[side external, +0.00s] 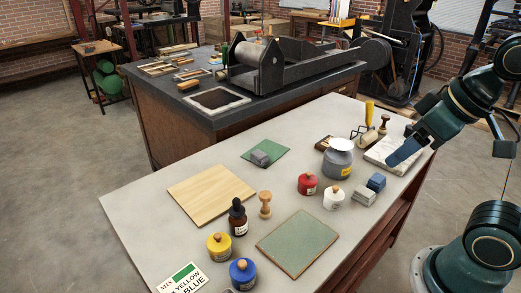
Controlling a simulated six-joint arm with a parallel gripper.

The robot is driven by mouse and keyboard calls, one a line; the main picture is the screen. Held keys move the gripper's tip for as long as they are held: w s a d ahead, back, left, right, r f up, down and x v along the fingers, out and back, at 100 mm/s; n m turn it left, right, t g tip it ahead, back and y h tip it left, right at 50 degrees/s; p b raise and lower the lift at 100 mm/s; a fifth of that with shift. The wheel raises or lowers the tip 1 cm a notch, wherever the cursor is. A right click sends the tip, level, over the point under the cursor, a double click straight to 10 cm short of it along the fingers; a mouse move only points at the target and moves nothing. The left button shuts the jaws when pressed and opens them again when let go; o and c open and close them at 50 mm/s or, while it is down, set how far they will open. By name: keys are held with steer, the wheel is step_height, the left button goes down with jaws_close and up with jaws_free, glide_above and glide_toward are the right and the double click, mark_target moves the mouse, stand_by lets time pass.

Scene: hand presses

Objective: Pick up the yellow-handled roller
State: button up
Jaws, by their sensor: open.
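The yellow-handled roller (369,114) is at the back right of the near table, its yellow handle pointing up and its pale roller low down near the grey pot. My gripper (398,158) is open and empty. In the picture it is below and to the right of the roller, in front of a white marbled slab. The gripper is apart from the roller. How high it hangs above the table is hard to tell.
A grey pot with a white top (338,162) stands left of my gripper. A wooden-handled tool (384,124) is right beside the roller.

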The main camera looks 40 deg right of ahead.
steer(key=shift+c, duration=0.9)
steer(key=w+d+r+m+h, duration=0.1)
steer(key=w+d+r, duration=0.25)
steer(key=w, duration=0.25)
steer(key=w+d+r+m, duration=0.1)
steer(key=w+d+r, duration=0.1)
steer(key=w+d, duration=0.35)
steer(key=m+g+h, duration=0.1)
steer(key=m+g, duration=0.1)
steer(key=m, duration=0.1)
glide_above(372, 103)
steer(key=s+a, duration=0.2)
steer(key=s, duration=0.2)
step_height(372, 103, down, 12)
steer(key=shift+w+x, duration=0.15)
steer(key=shift+x, duration=1.95)
steer(key=shift+w+x, duration=0.15)
steer(key=shift+x, duration=1.95)
